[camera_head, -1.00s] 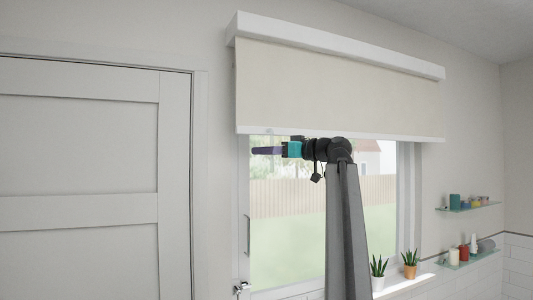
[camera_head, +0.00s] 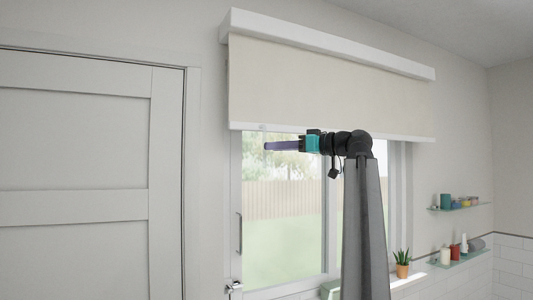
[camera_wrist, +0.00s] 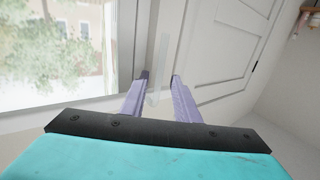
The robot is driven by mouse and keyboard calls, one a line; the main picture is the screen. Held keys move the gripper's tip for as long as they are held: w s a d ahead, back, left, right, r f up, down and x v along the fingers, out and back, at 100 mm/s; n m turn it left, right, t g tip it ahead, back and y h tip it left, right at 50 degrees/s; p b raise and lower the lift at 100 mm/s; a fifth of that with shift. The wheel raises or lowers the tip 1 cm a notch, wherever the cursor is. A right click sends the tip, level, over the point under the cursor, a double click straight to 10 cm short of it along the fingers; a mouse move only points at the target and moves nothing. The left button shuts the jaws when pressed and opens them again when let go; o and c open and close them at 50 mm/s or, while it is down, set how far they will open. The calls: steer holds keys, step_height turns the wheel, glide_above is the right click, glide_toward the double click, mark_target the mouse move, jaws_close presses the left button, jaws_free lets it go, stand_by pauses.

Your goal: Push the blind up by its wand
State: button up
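The cream roller blind (camera_head: 325,85) covers the upper part of the window, its white bottom rail (camera_head: 390,136) level across the glass. My gripper (camera_head: 266,146) is just below the rail near its left end, fingers pointing left. In the wrist view my gripper (camera_wrist: 161,75) has its two purple fingers apart. A pale translucent strip (camera_wrist: 161,58), which looks like the wand, shows in the gap between them. I cannot tell whether it lies between the fingers or beyond them, and no touch shows. The wand is not clear in the head view.
A white panelled door (camera_head: 85,180) stands to the left. A potted plant (camera_head: 402,263) is on the sill, near a pale green item (camera_head: 330,289). Glass shelves (camera_head: 460,262) with small items are on the right wall. A handle (camera_head: 240,233) is on the window frame.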

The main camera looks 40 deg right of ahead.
steer(key=b+v, duration=0.1)
steer(key=v, duration=0.4)
steer(key=shift+s, duration=0.3)
